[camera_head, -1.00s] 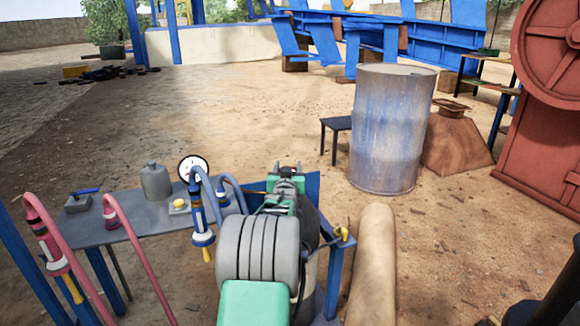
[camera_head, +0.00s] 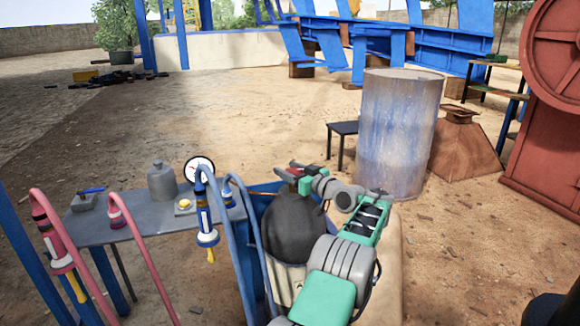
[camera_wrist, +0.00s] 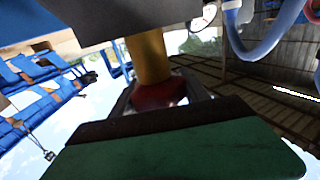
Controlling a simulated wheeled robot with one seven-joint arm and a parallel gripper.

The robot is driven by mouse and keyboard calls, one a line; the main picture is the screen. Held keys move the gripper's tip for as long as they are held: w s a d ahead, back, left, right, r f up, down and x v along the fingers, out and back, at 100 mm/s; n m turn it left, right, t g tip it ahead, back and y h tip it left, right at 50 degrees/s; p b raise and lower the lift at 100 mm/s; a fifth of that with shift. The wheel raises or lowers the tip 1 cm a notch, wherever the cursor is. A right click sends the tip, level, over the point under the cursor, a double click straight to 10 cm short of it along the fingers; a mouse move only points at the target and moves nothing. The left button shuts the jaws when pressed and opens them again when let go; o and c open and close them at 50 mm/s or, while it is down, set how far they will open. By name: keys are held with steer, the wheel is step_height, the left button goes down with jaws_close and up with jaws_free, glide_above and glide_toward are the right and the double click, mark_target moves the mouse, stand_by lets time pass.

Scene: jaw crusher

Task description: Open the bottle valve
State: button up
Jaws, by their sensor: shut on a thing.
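The gas bottle (camera_head: 290,230) is a dark cylinder with a lighter lower part, standing in a blue frame right of the grey table. My gripper (camera_head: 289,172) is at the bottle's top, with my arm reaching in from the right. A small red piece shows between its fingers. In the wrist view a red valve knob (camera_wrist: 158,95) sits on a brass-yellow stem (camera_wrist: 148,58), and my gripper (camera_wrist: 158,104) is shut on the knob. Part of the knob is hidden by the fingers, and its turn cannot be told.
A grey table (camera_head: 115,230) on the left holds a small grey canister (camera_head: 161,182) and a yellow button (camera_head: 185,204). A round gauge (camera_head: 200,168), blue hoses (camera_head: 240,255) and pink hoses (camera_head: 140,240) stand close by. A metal drum (camera_head: 395,135) is behind on the right.

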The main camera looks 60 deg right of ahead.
steer(key=shift+a+n+y+p, duration=0.1)
steer(key=shift+n+y+p, duration=0.55)
steer(key=shift+y, duration=0.25)
steer(key=o, duration=1.4)
steer(key=shift+w, duration=0.1)
steer(key=shift+c, duration=0.2)
